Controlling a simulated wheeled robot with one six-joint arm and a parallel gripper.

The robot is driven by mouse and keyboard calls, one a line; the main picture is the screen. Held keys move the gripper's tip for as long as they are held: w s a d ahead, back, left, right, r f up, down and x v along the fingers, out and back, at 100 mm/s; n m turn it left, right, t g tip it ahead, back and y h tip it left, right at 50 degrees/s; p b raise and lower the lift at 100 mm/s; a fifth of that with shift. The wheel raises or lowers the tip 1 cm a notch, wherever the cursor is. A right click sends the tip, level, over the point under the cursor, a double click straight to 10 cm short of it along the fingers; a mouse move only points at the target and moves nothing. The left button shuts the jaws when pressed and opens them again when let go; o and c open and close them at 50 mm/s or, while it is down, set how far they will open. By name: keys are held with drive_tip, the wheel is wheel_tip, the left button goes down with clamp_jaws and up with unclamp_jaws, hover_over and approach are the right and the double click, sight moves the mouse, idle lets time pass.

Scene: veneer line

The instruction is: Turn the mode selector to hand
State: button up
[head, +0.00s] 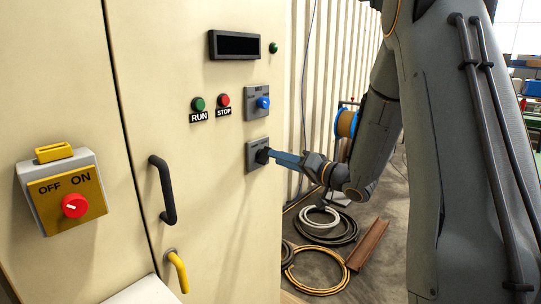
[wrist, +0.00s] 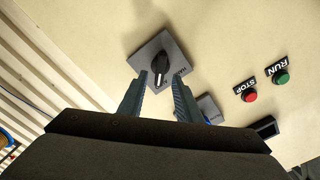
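The mode selector is a black knob (wrist: 160,66) on a square grey plate (wrist: 150,50), seen in the wrist view. Lettering at the plate's right edge is partly hidden by a finger and hard to read. In the head view the grey plate (head: 251,155) is at the cabinet's right side, its knob largely hidden at my fingertips. My gripper (wrist: 160,78) is open, one finger on each side of the knob, with gaps visible. Whether the fingertips reach around the knob's sides or stop just short is unclear. It also shows in the head view (head: 272,156).
A blue knob (head: 263,102) on a grey plate sits just above the selector. Green RUN (head: 198,104) and red STOP (head: 224,100) buttons are to its left. A black door handle (head: 163,190) and red OFF/ON switch (head: 74,205) are further left. Coiled hoses (head: 320,266) lie on the floor.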

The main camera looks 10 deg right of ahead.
sight(264, 156)
drive_tip(key=p+x, duration=0.1)
drive_tip(key=x, duration=0.3)
drive_tip(key=shift+w+a, duration=0.15)
drive_tip(key=shift+w, duration=0.15)
drive_tip(key=c, duration=0.7)
